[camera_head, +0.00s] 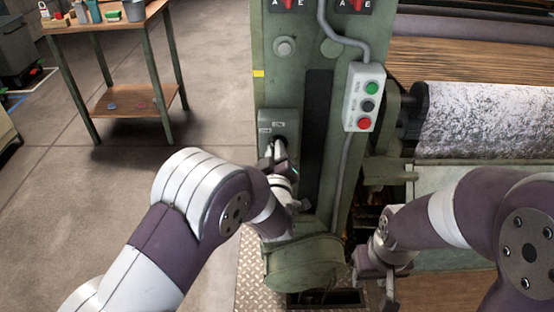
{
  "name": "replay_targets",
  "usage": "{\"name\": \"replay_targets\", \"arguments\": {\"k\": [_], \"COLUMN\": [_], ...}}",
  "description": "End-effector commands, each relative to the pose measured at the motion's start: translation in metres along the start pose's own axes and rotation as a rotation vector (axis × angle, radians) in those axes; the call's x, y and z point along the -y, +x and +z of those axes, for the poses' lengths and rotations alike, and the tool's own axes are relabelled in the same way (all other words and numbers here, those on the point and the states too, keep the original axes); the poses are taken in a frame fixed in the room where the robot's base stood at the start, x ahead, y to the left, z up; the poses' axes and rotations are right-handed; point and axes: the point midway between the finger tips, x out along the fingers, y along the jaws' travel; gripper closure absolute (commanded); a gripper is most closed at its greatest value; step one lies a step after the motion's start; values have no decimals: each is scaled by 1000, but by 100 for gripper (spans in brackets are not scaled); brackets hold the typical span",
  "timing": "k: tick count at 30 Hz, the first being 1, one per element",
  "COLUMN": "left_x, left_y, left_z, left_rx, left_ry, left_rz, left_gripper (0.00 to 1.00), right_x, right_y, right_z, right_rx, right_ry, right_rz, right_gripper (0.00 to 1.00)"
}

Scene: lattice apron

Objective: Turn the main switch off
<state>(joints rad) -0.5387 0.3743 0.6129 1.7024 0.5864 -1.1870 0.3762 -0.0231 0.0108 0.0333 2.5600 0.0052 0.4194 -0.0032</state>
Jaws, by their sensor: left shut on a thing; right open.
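The main switch is a grey-green box (278,121) on the front of the green machine column, with small pale label plates on its face. My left gripper (279,152) is at the lower part of this box, shut on the switch handle. The handle is mostly hidden by the fingers, so its exact position cannot be told. My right gripper (376,282) is open and empty, low in front of the machine, to the right of the column and well apart from the switch.
A grey control box (366,98) with green, black and red buttons hangs right of the switch. Red selector switches (288,4) sit at the column's top. A patterned roll (485,120) lies at right. A small table (98,27) with items stands at back left; floor between is clear.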

Motion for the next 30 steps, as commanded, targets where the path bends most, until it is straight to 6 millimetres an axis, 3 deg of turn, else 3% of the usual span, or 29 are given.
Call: {"name": "replay_targets", "arguments": {"k": [1,18,30], "left_x": [4,10,11], "left_y": [0,0,0], "left_z": [4,8,7], "left_rx": [-1,-1,0], "left_ry": [-43,-579,-858], "left_rz": [1,1,0], "left_gripper": [100,100,100], "right_x": [0,0,0], "right_y": [12,83,124], "right_z": [1,10,15], "right_rx": [0,0,0], "right_ry": [0,0,0], "right_rz": [0,0,0], "right_gripper": [57,57,57]}}
